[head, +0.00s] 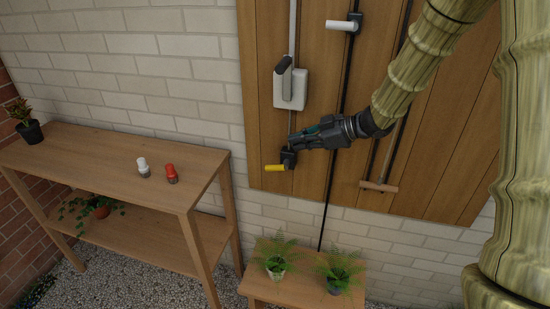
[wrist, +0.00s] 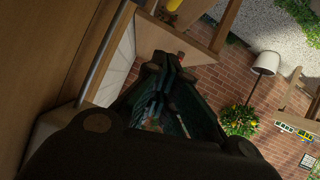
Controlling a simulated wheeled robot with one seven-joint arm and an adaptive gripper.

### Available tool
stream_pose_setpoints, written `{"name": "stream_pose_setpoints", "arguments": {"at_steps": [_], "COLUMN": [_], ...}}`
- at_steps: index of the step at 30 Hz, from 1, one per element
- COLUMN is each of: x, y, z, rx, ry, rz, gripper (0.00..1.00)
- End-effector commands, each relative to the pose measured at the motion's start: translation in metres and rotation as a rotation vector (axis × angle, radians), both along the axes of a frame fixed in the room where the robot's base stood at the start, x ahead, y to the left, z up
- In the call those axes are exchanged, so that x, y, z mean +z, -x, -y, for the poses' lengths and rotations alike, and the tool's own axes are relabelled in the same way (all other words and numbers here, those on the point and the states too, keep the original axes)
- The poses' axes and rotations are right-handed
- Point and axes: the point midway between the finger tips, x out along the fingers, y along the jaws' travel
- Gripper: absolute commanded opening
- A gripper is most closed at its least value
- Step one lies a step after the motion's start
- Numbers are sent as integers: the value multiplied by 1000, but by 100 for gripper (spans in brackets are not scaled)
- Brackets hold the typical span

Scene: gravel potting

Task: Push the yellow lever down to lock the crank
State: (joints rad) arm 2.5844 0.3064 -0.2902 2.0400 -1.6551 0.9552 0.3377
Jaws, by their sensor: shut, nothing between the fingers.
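The yellow lever (head: 275,168) sticks out roughly level to the left from a small dark mount (head: 288,158) on the wooden wall panel. A yellow piece, likely the same lever, shows at the top edge of the wrist view (wrist: 173,5). My gripper (head: 291,141) is shut and empty, just above the dark mount, its tips pointing left. The fingers also show in the wrist view (wrist: 166,66). I cannot tell whether they touch the mount. Above is a white box with a dark grey handle (head: 284,67); a white crank-like handle (head: 341,25) sits higher right.
A wooden shelf table (head: 95,152) stands left, with a white bottle (head: 143,165) and a red one (head: 172,172). Two ferns stand on a low wooden stand (head: 308,291) below. A wooden-handled tool (head: 379,186) hangs right of the gripper.

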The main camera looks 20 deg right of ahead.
Motion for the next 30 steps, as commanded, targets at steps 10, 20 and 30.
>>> {"name": "stream_pose_setpoints", "arguments": {"at_steps": [10,20,30], "x": [-12,-38,-71], "y": [-12,-41,-53], "z": [-16,-53,-60], "rx": [-3,-4,-6], "ry": [-1,0,-1], "rz": [-3,-3,-1], "gripper": [0,0,0]}}
